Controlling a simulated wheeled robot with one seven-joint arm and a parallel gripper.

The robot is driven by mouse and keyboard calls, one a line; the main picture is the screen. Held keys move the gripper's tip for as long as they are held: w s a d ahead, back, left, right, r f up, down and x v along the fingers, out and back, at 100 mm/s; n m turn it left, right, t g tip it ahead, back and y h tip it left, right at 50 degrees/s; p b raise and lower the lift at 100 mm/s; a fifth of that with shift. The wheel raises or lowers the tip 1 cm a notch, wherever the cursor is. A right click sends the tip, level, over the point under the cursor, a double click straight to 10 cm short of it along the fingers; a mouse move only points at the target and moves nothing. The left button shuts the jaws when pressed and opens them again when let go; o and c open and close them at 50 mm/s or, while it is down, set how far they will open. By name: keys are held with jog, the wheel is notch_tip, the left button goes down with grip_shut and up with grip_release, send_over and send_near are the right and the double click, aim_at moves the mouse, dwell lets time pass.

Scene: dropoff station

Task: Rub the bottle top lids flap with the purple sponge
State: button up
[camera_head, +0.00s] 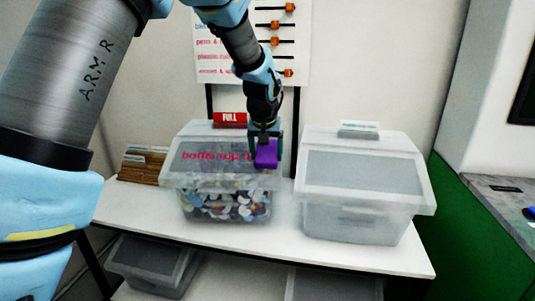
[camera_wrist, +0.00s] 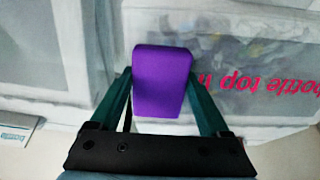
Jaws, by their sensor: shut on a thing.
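My gripper (camera_head: 266,138) is shut on the purple sponge (camera_head: 266,153) at the right part of the bottle top bin's lid flap. In the wrist view the sponge (camera_wrist: 162,80) sits between my two green fingers. The bottle top lids bin (camera_head: 225,205) is clear and holds many coloured lids. Its flap (camera_head: 205,154) is shut and carries pink lettering, partly covered by the sponge; the flap also shows in the wrist view (camera_wrist: 225,100). The sponge appears at or just above the flap; I cannot tell whether it touches.
A second clear bin (camera_head: 360,215) with a grey flap stands to the right on the white table (camera_head: 280,245). A red FULL sign (camera_head: 230,119) stands behind the lids bin. Brown stacked items (camera_head: 140,166) lie at left. More bins (camera_head: 150,262) sit on the lower shelf.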

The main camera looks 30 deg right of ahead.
aim_at(242, 158)
jog(key=shift+w+a+f, duration=0.1)
jog(key=shift+w+a, duration=0.5)
jog(key=shift+a, duration=0.2)
jog(key=shift+w+a+f, duration=0.1)
jog(key=shift+w+a, duration=0.45)
jog(key=shift+a, duration=0.25)
jog(key=shift+w+a+r, duration=0.15)
jog(key=shift+w+a, duration=1)
jog(key=shift+a, duration=0.3)
jog(key=shift+r, duration=0.1)
jog(key=shift+s+r+p, duration=0.2)
jog(key=shift+r+p, duration=0.1)
jog(key=shift+r, duration=0.15)
jog(key=shift+p+v, duration=1.25)
jog(key=shift+v, duration=1.25)
jog(key=shift+s+r, duration=0.1)
jog(key=shift+p+v, duration=0.75)
jog(key=shift+v, duration=0.6)
